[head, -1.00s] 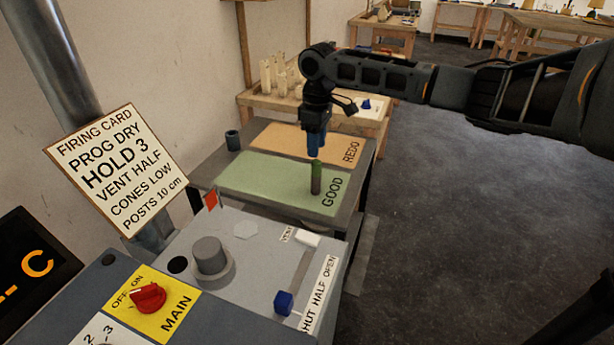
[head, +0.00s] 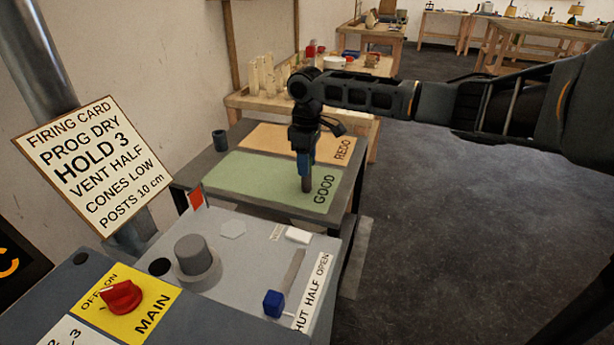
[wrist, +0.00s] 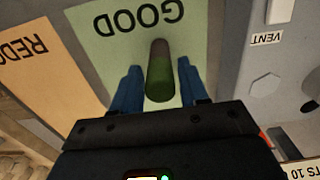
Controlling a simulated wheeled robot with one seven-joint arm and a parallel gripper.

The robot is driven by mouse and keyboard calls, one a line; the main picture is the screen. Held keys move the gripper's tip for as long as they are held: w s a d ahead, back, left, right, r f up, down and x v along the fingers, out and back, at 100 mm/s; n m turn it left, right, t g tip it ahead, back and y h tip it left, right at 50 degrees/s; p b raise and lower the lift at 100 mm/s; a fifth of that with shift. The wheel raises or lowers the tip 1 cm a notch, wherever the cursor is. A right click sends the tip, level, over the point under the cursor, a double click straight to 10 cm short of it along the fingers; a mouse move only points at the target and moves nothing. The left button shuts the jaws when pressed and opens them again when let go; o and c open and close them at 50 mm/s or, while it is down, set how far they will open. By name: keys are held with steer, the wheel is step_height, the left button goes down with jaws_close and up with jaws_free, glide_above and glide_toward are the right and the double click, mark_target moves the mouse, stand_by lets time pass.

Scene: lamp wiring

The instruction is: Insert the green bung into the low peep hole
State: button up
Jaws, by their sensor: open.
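The green bung (wrist: 160,75) is a dark, round-ended cylinder with a green part, standing upright on the green GOOD mat. It also shows in the head view (head: 307,185), where only its lower part is visible below my fingers. My gripper (head: 304,165) points down over it with blue fingers. In the wrist view the fingers are open, one on each side of the bung, with gaps visible. I cannot tell which is the low peep hole.
A dark cup (head: 220,141) stands at the side table's left edge. An orange REDO mat (head: 290,142) lies behind the green one.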

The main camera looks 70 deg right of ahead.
steer(key=shift+c, duration=0.2)
steer(key=c, duration=0.7)
steer(key=shift+r+p, duration=4)
steer(key=shift+r, duration=0.5)
steer(key=shift+f, duration=0.1)
